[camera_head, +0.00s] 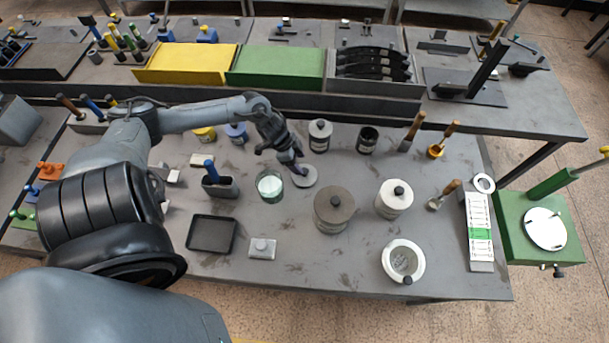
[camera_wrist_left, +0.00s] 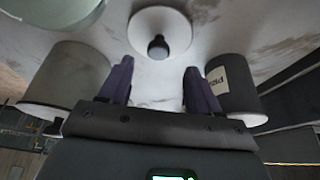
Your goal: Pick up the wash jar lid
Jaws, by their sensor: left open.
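The wash jar lid (camera_head: 306,177) is a pale round disc with a black knob, lying on the grey bench just right of an open glass jar (camera_head: 269,187) of pale green liquid. In the left wrist view the lid (camera_wrist_left: 172,22) is at the top centre, its knob pointing toward my fingers. My left gripper (camera_head: 298,168) is over the lid's upper-left edge in the head view and hides part of it. In the wrist view my left gripper (camera_wrist_left: 160,82) is open, its purple fingers apart with nothing between them. My right gripper is in neither view.
Lidded containers stand close by: a grey one (camera_head: 320,137) behind, a brown-topped one (camera_head: 334,212) in front and a white one (camera_head: 394,202) to the right.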

